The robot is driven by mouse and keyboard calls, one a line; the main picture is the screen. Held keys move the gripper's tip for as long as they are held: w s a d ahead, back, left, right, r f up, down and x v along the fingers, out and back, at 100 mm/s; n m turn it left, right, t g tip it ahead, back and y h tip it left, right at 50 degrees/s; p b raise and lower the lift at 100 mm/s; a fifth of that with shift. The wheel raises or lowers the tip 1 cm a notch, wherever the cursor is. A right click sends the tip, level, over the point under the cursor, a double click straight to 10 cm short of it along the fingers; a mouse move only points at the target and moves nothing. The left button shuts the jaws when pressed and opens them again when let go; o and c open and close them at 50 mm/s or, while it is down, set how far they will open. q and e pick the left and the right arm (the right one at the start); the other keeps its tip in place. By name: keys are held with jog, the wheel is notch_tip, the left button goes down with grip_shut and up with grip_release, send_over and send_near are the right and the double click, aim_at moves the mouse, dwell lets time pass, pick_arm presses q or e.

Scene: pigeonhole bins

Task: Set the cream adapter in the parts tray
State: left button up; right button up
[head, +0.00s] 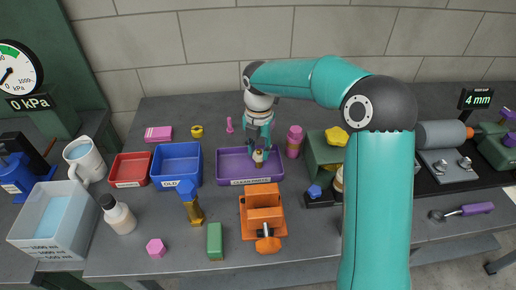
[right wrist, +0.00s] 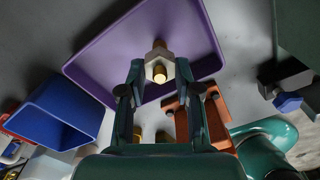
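The cream adapter (right wrist: 158,66), a pale hex body with brass ends, sits between the two fingertips of my right gripper (right wrist: 158,72) in the right wrist view. The fingers look closed on its sides. In the head view the right gripper (head: 260,146) points down over the purple parts tray (head: 232,181), with the adapter (head: 259,157) low at its tips. The tray (right wrist: 95,62) lies beneath the adapter in the wrist view. I cannot tell whether the adapter touches the tray floor. My left gripper is not in view.
A blue bin (head: 176,180) and a red bin (head: 129,183) stand left of the tray. An orange vise (head: 262,212) stands in front. A pink bottle (head: 294,141) and a green stand (head: 320,150) are close on the right. The rest of the tray looks empty.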

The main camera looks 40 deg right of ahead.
aim_at(259, 150)
jog(key=o, duration=0.4)
notch_tip(259, 150, up, 12)
jog(key=shift+r+p, duration=0.1)
jog(key=shift+p, duration=0.3)
dwell(0.3)
